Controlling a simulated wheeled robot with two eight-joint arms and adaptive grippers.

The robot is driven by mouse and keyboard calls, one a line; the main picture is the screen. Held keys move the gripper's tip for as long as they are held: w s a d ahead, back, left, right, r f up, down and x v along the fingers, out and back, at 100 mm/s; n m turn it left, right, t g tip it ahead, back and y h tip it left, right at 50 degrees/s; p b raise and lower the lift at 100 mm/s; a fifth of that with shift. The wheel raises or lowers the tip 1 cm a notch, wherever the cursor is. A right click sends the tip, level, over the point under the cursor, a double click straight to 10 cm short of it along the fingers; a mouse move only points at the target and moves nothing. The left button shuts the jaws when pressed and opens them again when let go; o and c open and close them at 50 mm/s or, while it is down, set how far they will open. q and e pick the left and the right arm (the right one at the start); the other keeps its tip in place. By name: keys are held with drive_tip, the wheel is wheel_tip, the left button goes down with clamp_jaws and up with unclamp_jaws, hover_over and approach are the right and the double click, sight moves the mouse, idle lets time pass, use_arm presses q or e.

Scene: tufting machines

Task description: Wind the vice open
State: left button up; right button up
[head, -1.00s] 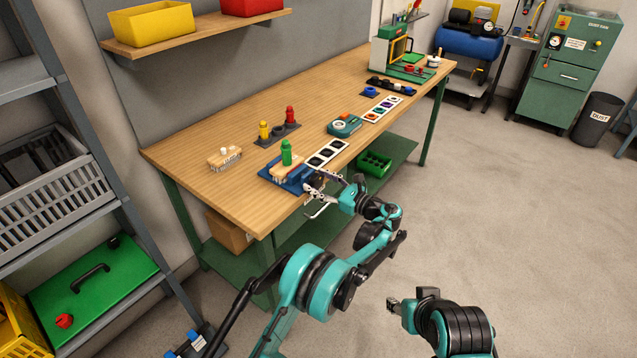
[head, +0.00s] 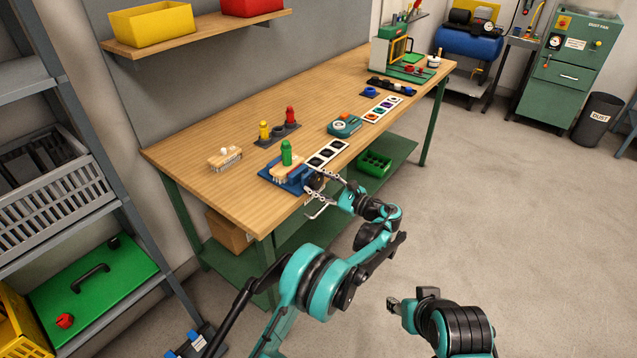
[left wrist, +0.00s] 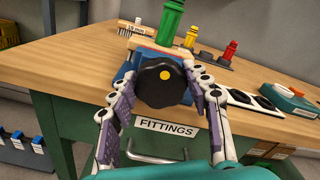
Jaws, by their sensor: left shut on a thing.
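The blue vice (head: 280,180) sits at the front edge of the wooden workbench (head: 215,195). A wooden block (head: 283,168) like a brush, with bristles below, is at its jaws; whether it is clamped I cannot tell. My left gripper (head: 318,193) is shut on this knob, one finger on each side (left wrist: 163,100).
A green peg-like piece (head: 286,153) stands at the vice. Red (head: 290,116) and yellow (head: 264,130) ones stand behind it. Another brush (head: 225,158) lies left, a teal device (head: 344,125) right. A drawer handle (left wrist: 157,158) hangs below the edge.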

use_arm(q)
drive_tip(key=shift+n, duration=1.2)
drive_tip(key=o, duration=1.2)
drive_tip(key=shift+c, duration=0.2)
drive_tip(key=v, duration=1.2)
drive_tip(key=shift+a, duration=0.15)
